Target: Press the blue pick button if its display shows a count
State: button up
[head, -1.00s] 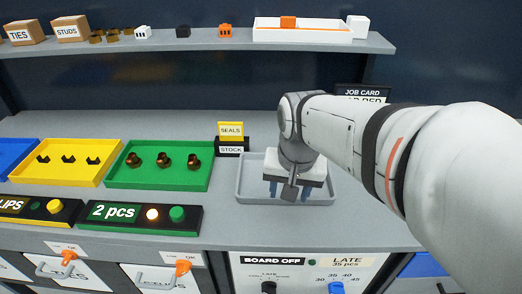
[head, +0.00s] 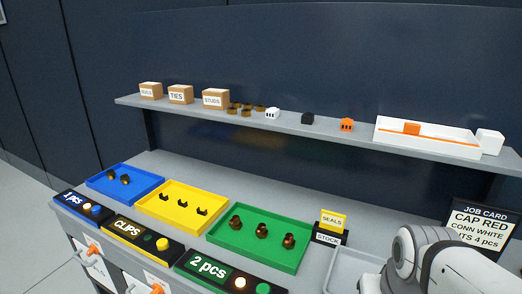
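The blue pick button (head: 96,210) sits at the right end of a dark panel at the far left of the bench front. Its display (head: 72,198) shows a count that looks like "1 pcs", small and tilted. The lamp (head: 86,205) between display and button glows yellow-white. The blue tray (head: 128,195) behind this panel holds a few dark parts. My arm enters at the bottom right, far from the blue button. My gripper's fingers are below the picture edge and cannot be seen.
The yellow panel (head: 140,237) reads "CLIPS", and the green panel (head: 215,272) reads "2 pcs" with a lit lamp. Yellow (head: 147,207) and green (head: 222,240) trays stand behind them. A shelf (head: 325,135) with boxes runs above. A job card (head: 482,228) stands at right.

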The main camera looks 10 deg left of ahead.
aim_at(96, 209)
jog(key=u, duration=1.9)
